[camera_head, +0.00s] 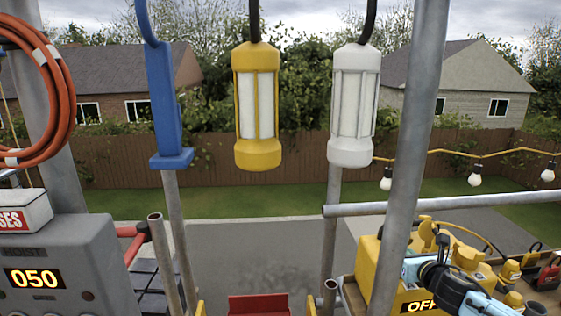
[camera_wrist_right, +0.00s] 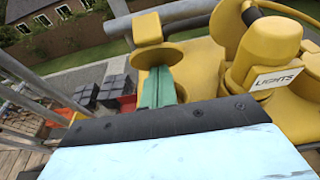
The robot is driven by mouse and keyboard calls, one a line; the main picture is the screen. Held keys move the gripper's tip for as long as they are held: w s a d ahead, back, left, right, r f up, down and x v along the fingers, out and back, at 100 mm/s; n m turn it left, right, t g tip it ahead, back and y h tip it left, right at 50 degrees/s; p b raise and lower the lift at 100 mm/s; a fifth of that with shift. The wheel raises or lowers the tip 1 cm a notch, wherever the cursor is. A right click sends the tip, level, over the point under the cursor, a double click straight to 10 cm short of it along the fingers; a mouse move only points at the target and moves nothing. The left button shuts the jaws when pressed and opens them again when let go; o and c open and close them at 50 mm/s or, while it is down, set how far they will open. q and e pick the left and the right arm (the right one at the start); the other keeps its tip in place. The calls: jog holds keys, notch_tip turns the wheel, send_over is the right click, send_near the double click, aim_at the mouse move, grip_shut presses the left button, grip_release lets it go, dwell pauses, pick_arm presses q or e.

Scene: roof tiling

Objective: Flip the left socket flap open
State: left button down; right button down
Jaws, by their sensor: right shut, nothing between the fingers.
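A yellow power box (camera_head: 367,270) with an "OFF" display stands at the lower right of the head view. My right arm partly hides the box in the head view. My left gripper is not in view.
A yellow plug labelled "LIGHTS" (camera_wrist_right: 270,50) sits right of the opening. A metal pole (camera_head: 410,150) rises in front of the box. Yellow (camera_head: 257,105) and white (camera_head: 353,105) work lamps hang overhead. A grey hoist unit (camera_head: 60,265) stands at left.

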jog(key=shift+w+a+r, duration=0.1)
jog(key=shift+w, duration=1.3)
jog(key=shift+r+p+v, duration=0.15)
jog(key=shift+p+v, duration=0.75)
jog(key=shift+v, duration=0.35)
jog(key=shift+r+p+v, duration=0.15)
jog(key=shift+p+v, duration=0.7)
jog(key=shift+v, duration=0.35)
jog(key=p+v, duration=0.2)
jog(key=v, duration=0.2)
jog(key=shift+s+r+p, duration=0.2)
jog(key=shift+p, duration=0.15)
